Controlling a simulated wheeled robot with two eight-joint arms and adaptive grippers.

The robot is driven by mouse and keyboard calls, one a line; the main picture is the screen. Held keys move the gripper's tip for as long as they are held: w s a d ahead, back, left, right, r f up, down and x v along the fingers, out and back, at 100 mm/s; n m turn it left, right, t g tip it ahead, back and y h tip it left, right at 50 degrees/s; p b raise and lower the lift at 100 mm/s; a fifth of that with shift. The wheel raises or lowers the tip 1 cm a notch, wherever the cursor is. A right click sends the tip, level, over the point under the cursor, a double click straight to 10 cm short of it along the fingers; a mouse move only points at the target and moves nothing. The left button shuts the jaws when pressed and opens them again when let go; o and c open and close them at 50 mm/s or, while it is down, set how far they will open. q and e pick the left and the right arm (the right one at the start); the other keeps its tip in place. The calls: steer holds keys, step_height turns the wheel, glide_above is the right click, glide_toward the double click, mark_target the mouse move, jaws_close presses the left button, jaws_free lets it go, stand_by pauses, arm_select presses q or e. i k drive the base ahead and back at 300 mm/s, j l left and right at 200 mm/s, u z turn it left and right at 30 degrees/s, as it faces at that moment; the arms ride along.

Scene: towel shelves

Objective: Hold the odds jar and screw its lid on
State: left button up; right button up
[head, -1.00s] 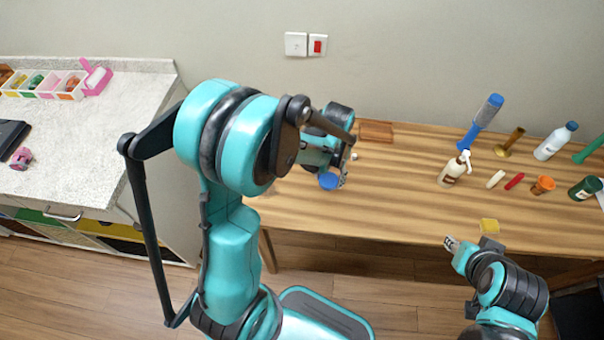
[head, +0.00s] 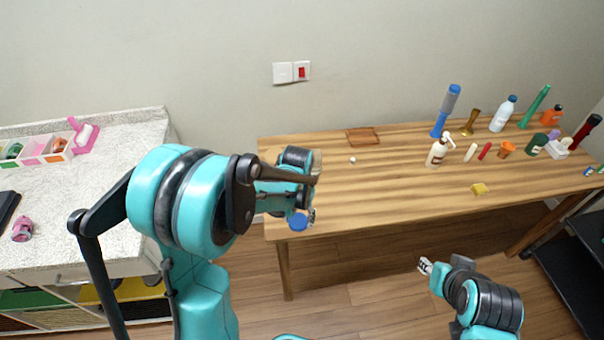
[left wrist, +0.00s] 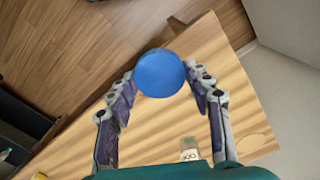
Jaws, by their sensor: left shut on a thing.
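My left gripper (left wrist: 162,82) is shut on a round blue lid (left wrist: 160,73), which sits between its two fingers in the left wrist view. In the head view the lid (head: 298,223) shows at the left gripper (head: 306,218), by the table's front left edge. A small pale container with a partly legible label (left wrist: 190,150) shows low in the left wrist view; it may be the odds jar, but much of it is hidden by my wrist. My right gripper (head: 425,266) is in front of the table, apart from everything; its opening is too small to judge.
The wooden table (head: 400,190) has a clear middle. A brown tray (head: 362,137) and a small white knob (head: 352,160) are at its back left. A white counter (head: 110,190) is at left.

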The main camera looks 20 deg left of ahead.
mark_target(318, 154)
steer(key=i+j, duration=0.1)
steer(key=j, duration=0.35)
steer(key=i+j+z, duration=0.15)
steer(key=j, duration=0.8)
steer(key=z, duration=0.05)
